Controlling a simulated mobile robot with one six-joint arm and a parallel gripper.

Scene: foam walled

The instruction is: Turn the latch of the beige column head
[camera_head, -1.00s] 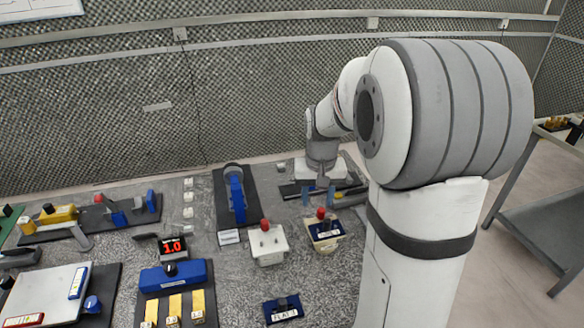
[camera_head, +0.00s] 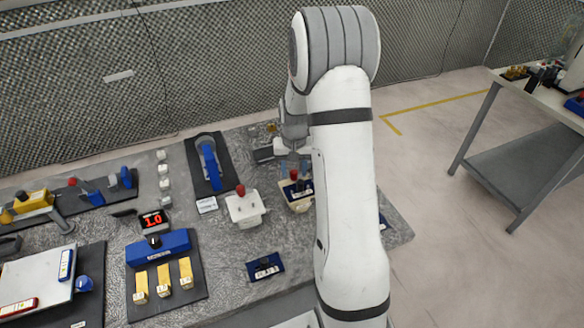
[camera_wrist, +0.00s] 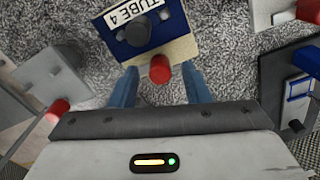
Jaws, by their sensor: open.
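The beige column head (camera_head: 300,206) is a small beige block with a dark blue top plate and a red knob (camera_head: 294,175), at the right part of the bench. In the wrist view its blue top (camera_wrist: 165,38) carries a "TUBE 4" label and a dark round part (camera_wrist: 138,30). The red knob (camera_wrist: 160,68) points toward my gripper. My gripper (camera_wrist: 160,90) is open, its blue fingers to either side of and near the knob; I cannot tell whether they touch it. In the head view my gripper (camera_head: 294,165) is just behind the knob, partly hidden by my arm.
A white block (camera_head: 246,212) with a red knob stands just left. A blue labelled plate (camera_head: 265,267) lies in front. A blue-handled device (camera_head: 209,163) lies behind left. In the wrist view, a grey block (camera_wrist: 48,75) with a red knob is at left.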

